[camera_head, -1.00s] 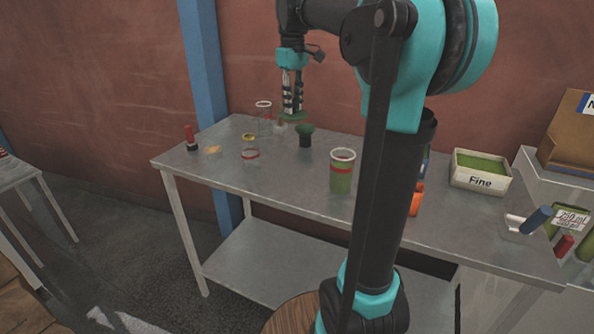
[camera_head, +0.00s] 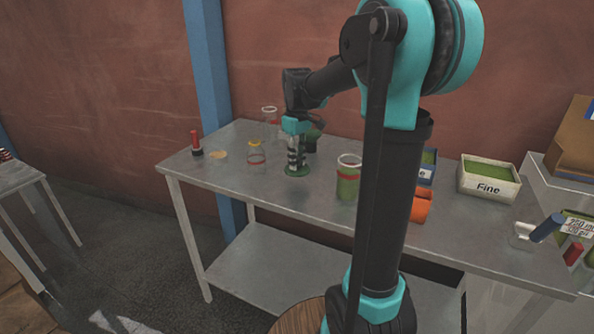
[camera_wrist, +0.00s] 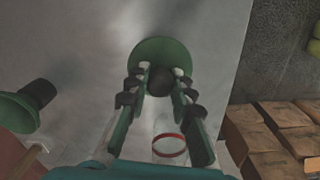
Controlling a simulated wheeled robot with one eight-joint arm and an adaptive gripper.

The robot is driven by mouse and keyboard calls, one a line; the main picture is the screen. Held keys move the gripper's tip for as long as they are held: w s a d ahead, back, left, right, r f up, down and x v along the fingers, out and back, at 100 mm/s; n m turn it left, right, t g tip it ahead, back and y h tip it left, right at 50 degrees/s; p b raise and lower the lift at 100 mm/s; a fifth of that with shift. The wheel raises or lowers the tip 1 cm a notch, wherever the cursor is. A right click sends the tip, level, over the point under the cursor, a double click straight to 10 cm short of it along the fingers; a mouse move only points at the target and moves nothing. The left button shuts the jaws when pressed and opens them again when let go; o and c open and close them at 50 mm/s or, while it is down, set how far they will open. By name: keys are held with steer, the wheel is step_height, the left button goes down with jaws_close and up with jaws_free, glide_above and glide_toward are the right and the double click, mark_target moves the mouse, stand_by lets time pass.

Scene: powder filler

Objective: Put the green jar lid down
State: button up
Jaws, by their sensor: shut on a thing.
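The green jar lid (camera_head: 297,173) is a flat disc with a dark knob. My gripper (camera_head: 296,163) points down and is shut on that knob. The lid is at or just above the tabletop; I cannot tell whether it touches. In the wrist view the lid (camera_wrist: 160,52) lies between and beyond the fingertips of my gripper (camera_wrist: 160,82), over grey metal. A clear jar of green powder with a red band (camera_head: 348,182) stands open on the table to the right of the lid.
A glass with a yellow rim (camera_head: 257,157) stands left of the lid, and a green funnel-like piece (camera_head: 314,136) behind it; that piece also shows in the wrist view (camera_wrist: 22,108). A taller glass (camera_head: 270,122) stands farther back. The "Fine" box (camera_head: 489,184) is at right. Bare tabletop (camera_head: 305,195) lies in front.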

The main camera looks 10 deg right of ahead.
steer(key=shift+f, duration=1.9)
steer(key=o, duration=0.9)
steer(key=shift+f, duration=0.1)
steer(key=shift+o, duration=0.2)
step_height(320, 180, up, 12)
steer(key=shift+r, duration=0.15)
